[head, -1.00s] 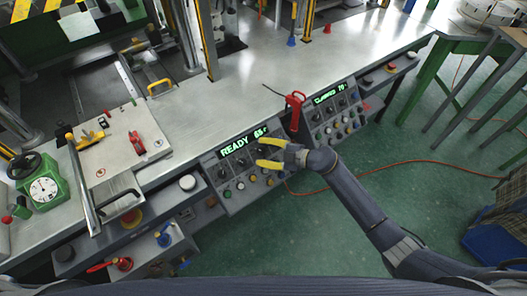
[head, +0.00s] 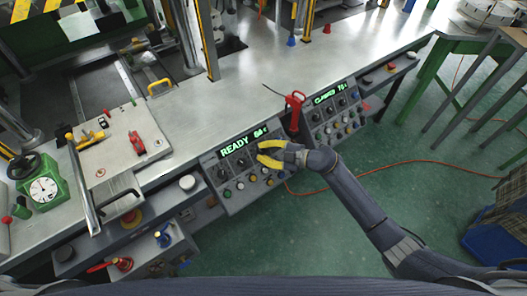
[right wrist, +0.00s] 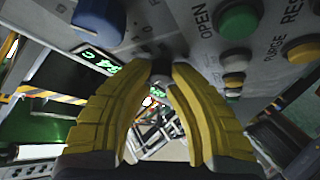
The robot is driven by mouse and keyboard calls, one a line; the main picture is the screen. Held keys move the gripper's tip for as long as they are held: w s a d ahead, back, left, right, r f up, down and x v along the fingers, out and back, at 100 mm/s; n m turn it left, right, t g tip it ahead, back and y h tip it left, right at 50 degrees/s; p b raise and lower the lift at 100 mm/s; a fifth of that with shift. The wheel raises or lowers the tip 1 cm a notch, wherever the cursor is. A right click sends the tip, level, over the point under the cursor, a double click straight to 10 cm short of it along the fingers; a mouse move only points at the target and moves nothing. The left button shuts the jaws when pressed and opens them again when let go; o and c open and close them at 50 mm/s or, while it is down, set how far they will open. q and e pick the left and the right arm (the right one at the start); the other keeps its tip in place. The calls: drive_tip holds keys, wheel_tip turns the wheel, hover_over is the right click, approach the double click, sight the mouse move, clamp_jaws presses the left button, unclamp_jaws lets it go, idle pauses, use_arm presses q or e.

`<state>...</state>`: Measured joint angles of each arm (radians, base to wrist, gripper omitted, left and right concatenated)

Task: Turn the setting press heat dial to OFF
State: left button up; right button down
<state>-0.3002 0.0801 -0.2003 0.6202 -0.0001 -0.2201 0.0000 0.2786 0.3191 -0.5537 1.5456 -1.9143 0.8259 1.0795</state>
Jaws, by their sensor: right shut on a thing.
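The left control panel (head: 226,184) on the bench front has a green display (head: 243,143) that seems to read READY 84 C. Dark knobs (head: 222,173) sit below the display, with a row of coloured buttons under them. My right gripper (head: 260,152) is at the panel's right end. In the right wrist view its yellow fingers (right wrist: 160,75) are shut on a small dark dial (right wrist: 161,66). The fingers cover most of it, and I cannot read its pointer or label. My left gripper is not in view.
A second control panel (head: 336,115) stands to the right, with a red-handled tool (head: 294,101) between the panels. The floor in front is open, crossed by an orange hose (head: 400,166).

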drive_tip(key=shift+n, duration=0.3)
drive_tip(key=n+g, duration=0.1)
drive_tip(key=n, duration=0.1)
drive_tip(key=n+g, duration=0.1)
drive_tip(key=n, duration=0.1)
drive_tip(key=shift+w+r+g+h, duration=0.1)
drive_tip(key=shift+r+g+h, duration=0.05)
drive_tip(key=shift+g+h, duration=0.2)
drive_tip(key=n+g+h, duration=0.1)
drive_tip(key=n, duration=0.1)
drive_tip(key=n+h, duration=0.1)
drive_tip(key=n, duration=0.1)
drive_tip(key=shift+a+g, duration=0.1)
drive_tip(key=shift+g, duration=0.25)
drive_tip(key=n+h, duration=0.3)
drive_tip(key=n, duration=0.1)
drive_tip(key=shift+a+n+g, duration=0.1)
drive_tip(key=shift+n+g, duration=0.3)
drive_tip(key=shift+s+n+h, duration=0.2)
drive_tip(key=shift+n+h, duration=0.55)
drive_tip(key=shift+n, duration=0.45)
drive_tip(key=c, duration=1.1)
unclamp_jaws()
drive_tip(key=shift+w, duration=0.1)
